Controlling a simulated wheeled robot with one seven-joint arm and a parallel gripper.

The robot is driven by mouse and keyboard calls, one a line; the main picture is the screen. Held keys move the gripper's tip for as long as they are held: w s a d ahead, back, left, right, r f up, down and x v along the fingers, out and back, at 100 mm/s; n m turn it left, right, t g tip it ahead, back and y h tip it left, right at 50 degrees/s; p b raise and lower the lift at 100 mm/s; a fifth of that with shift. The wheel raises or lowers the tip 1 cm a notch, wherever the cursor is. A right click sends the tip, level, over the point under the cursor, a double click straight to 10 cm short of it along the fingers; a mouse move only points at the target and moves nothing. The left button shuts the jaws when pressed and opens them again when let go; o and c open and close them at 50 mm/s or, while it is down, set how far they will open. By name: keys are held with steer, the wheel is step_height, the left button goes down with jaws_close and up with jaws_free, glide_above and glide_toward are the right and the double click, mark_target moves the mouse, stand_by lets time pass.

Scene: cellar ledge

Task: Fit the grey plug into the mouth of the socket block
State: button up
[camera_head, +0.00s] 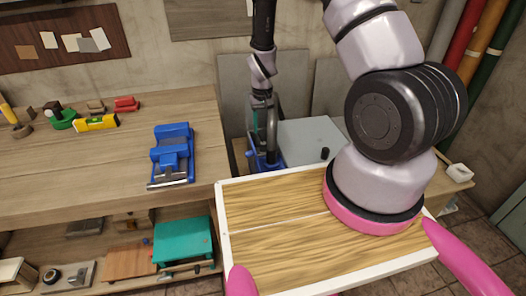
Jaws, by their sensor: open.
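My gripper (262,132) hangs pointing down beyond the right end of the workbench, below a black and pale wrist. Its fingers look apart, with nothing clearly seen between them. Blue parts show around and behind the fingertips, and I cannot tell what they belong to. A small dark upright cylinder (325,153) stands on a light grey surface to the right of my gripper, apart from it. I cannot tell whether it is the grey plug. I cannot pick out the socket block with certainty.
The wooden workbench (100,165) at left holds a blue vise (172,155), a yellow level (97,123), a green tool (63,119) and a red block (126,104). Coloured pipes (481,45) stand at right. The bench's middle is clear.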

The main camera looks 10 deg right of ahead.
mark_target(263, 142)
step_height(263, 142, down, 8)
steer(key=shift+s+f, duration=0.1)
steer(key=shift+f, duration=0.05)
jaws_close()
stand_by(0.3)
